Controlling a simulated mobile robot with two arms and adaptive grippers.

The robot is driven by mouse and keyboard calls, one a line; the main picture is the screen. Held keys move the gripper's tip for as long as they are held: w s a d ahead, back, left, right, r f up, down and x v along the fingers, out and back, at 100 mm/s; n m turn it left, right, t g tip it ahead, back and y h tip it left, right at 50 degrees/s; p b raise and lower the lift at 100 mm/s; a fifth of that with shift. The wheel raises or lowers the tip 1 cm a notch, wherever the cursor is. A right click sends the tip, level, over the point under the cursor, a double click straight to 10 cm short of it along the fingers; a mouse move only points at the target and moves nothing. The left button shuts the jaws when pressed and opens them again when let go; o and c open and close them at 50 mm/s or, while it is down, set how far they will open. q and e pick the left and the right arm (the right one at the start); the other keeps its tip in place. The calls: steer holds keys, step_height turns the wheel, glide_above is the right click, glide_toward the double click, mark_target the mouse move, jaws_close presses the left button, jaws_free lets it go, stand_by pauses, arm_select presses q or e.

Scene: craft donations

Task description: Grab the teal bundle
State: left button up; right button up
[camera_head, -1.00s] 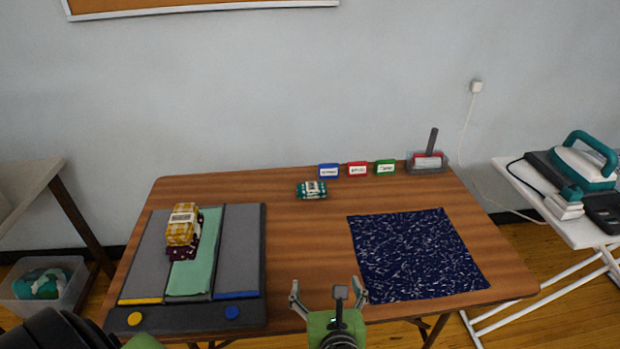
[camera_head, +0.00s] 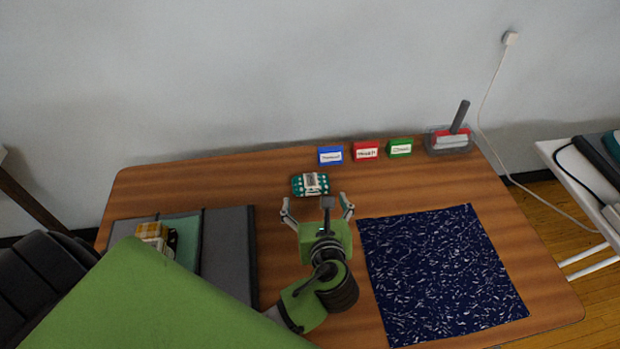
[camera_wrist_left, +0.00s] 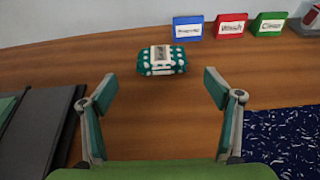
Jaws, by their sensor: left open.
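The teal bundle (camera_head: 311,184) is a small folded stack with white spots and a pale label on top. It lies on the wooden table in front of the blue card. In the left wrist view the bundle (camera_wrist_left: 162,61) sits beyond my fingertips, roughly between their lines. My left gripper (camera_head: 318,204) is open and empty, just on the near side of the bundle and apart from it. Its two spread fingers also show in the left wrist view (camera_wrist_left: 160,88). My right gripper is in neither view.
Blue (camera_head: 330,156), red (camera_head: 366,151) and green (camera_head: 400,148) cards stand behind the bundle. A clear tray (camera_head: 435,141) is at the back right. A dark blue speckled cloth (camera_head: 440,270) lies right. A grey board (camera_head: 228,255) with a yellow bundle (camera_head: 152,235) lies left, partly hidden by my arm.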

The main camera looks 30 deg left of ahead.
mark_target(311, 183)
arm_select(q)
steer(key=x, duration=0.4)
steer(key=shift+w+a+f, duration=0.15)
steer(key=shift+w+a, duration=0.05)
steer(key=shift+w, duration=0.1)
steer(key=shift+w+a+f, duration=0.2)
steer(key=shift+w+a, duration=0.05)
steer(key=shift+w, duration=0.2)
steer(key=x, duration=0.5)
steer(key=shift+r, duration=0.1)
steer(key=shift+c, duration=1.1)
steer(key=c, duration=1)
steer(key=shift+o, duration=0.2)
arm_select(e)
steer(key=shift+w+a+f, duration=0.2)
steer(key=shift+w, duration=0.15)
